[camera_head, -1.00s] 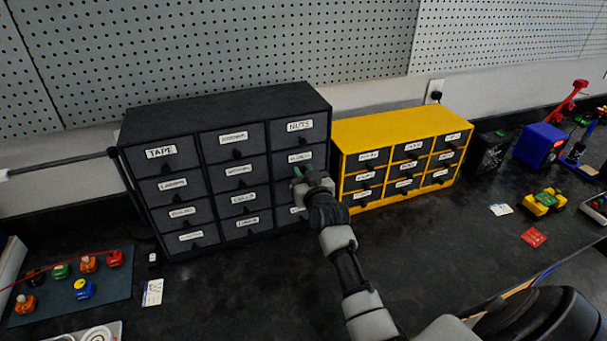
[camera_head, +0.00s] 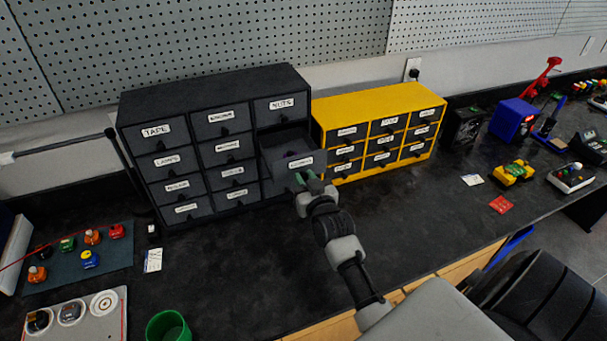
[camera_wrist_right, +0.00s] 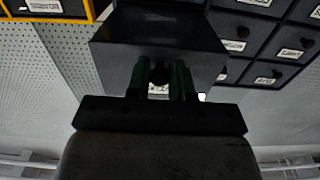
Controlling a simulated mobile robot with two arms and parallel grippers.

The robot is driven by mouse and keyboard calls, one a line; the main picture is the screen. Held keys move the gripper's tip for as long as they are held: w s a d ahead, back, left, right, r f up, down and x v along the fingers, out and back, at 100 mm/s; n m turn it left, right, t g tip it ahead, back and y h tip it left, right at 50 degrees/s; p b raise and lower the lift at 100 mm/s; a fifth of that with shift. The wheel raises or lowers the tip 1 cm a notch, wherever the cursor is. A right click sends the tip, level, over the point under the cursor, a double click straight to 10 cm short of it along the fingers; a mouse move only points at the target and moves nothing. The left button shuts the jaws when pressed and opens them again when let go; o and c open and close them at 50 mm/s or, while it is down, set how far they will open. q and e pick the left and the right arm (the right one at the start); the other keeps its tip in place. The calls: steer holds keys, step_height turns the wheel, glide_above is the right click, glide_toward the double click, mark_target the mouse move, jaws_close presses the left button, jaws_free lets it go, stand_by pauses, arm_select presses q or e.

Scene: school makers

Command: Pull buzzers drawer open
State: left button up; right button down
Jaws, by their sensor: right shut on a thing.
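The dark drawer cabinet (camera_head: 215,85) stands on the black bench against the pegboard wall. In its right column, the drawer below NUTS, which I take to be the buzzers drawer (camera_head: 283,153), sticks well out of the cabinet; its label is too small to read surely. My right gripper (camera_head: 309,177) is at this drawer's front, shut on its knob. In the right wrist view, the green fingers (camera_wrist_right: 161,80) close around the dark knob, and the pulled drawer (camera_wrist_right: 120,40) fills the upper middle. The other dark drawers look closed. My left gripper is not in view.
A yellow drawer cabinet (camera_head: 385,105) stands to the right of the dark one. A green cup (camera_head: 167,327) and a mat (camera_head: 85,262) with coloured parts are at the front left. Small devices, including a yellow one (camera_head: 512,172), lie to the right. Bench in front of the cabinet is mostly clear.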

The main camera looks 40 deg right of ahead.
steer(key=shift+w+f, duration=0.1)
steer(key=c, duration=1.3)
jaws_free()
steer(key=shift+c, duration=0.2)
steer(key=shift+o, duration=1.5)
arm_select(q)
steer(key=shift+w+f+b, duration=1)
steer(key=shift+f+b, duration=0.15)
steer(key=shift+b, duration=0.05)
arm_select(e)
steer(key=v, duration=1.1)
